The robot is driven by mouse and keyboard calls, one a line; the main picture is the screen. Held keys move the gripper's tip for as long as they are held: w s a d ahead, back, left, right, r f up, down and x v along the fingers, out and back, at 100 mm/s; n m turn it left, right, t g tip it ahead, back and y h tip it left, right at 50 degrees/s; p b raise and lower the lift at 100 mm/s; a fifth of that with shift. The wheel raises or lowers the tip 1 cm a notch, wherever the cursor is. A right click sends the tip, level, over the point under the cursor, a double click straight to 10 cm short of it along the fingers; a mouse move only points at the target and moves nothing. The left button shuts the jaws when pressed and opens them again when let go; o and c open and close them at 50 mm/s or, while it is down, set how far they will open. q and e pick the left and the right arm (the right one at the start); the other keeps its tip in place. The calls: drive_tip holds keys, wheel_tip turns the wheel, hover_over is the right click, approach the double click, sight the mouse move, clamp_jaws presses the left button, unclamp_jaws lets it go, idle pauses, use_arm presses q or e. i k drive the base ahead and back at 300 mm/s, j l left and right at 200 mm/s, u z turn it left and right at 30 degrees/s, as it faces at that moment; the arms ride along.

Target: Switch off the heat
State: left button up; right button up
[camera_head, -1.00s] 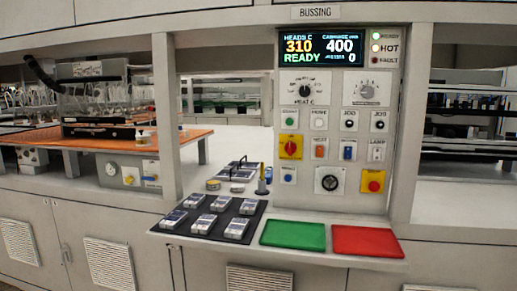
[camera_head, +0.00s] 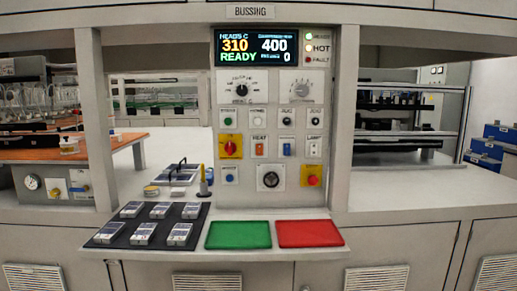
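The orange heat switch (camera_head: 259,149) sits in the middle of the upright control panel (camera_head: 319,190), under a small label. Whether its rocker is tipped up or down is too small to tell. A heat dial (camera_head: 240,91) is at the panel's upper left. The display (camera_head: 264,47) above reads 310, 400, READY and 0. Indicator lamps stand to its right, and the HOT lamp (camera_head: 309,48) looks lit. Neither of my grippers is in view, and nothing covers the panel.
Around the switch are a red-and-yellow rotary switch (camera_head: 230,146), a blue switch (camera_head: 287,148), a black knob (camera_head: 270,178) and a red button on yellow (camera_head: 312,176). Below lie a black tray (camera_head: 104,237) with several cells, a green mat (camera_head: 239,235) and a red mat (camera_head: 310,233).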

sight(260, 146)
drive_tip(key=i+j+z, duration=0.1)
drive_tip(key=j, duration=0.5)
drive_tip(key=i+j+z, duration=0.1)
drive_tip(key=i+j, duration=0.15)
drive_tip(key=j, duration=0.4)
drive_tip(key=i+j+z, duration=0.15)
drive_tip(key=j, duration=0.5)
drive_tip(key=j+z, duration=0.1)
drive_tip(key=j, duration=0.55)
drive_tip(key=i+j+z, duration=0.1)
drive_tip(key=j, duration=0.55)
